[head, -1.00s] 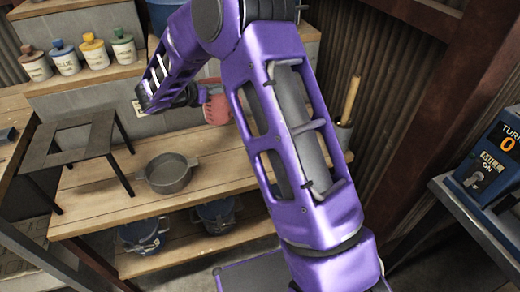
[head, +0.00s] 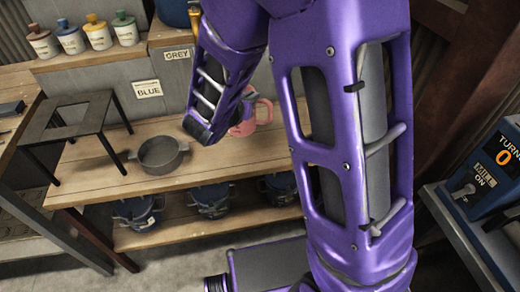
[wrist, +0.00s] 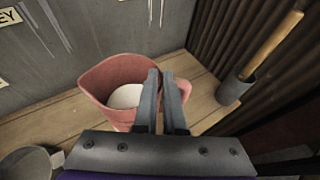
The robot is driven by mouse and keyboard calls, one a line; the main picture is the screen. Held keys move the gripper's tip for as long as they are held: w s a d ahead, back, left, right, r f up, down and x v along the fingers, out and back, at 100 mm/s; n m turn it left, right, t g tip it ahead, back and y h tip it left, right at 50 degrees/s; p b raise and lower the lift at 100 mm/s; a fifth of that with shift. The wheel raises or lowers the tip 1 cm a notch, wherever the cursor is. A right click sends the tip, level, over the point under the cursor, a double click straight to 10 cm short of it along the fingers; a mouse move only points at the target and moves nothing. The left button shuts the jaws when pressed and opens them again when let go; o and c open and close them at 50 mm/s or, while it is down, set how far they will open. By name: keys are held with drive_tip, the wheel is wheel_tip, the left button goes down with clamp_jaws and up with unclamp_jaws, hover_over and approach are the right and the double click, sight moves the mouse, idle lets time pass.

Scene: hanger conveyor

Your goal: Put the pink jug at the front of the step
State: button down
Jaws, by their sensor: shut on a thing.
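The pink jug (head: 243,122) shows partly behind my forearm in the head view, above the wooden step (head: 215,160), right of the grey pan. In the wrist view the jug (wrist: 112,82) is upright, open at the top, with a pale inside. My gripper (wrist: 160,80) is shut on it at its handle side. I cannot tell whether the jug's base touches the step (wrist: 205,95).
A grey pan (head: 162,156) and a dark stand (head: 72,125) are on the step to the left. Several small bottles (head: 98,35) line the upper ledge. A dark holder with a wooden handle (wrist: 236,90) stands to the right in the wrist view. Blue pots (head: 137,212) sit below.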

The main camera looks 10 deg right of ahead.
wheel_tip(320, 180, down, 10)
drive_tip(key=b, duration=0.2)
drive_tip(key=shift+s+d, duration=0.15)
drive_tip(key=shift+s, duration=0.1)
drive_tip(key=shift+f, duration=0.15)
drive_tip(key=c, duration=1)
unclamp_jaws()
drive_tip(key=p+v, duration=0.1)
drive_tip(key=v, duration=1.1)
drive_tip(key=shift+d, duration=0.15)
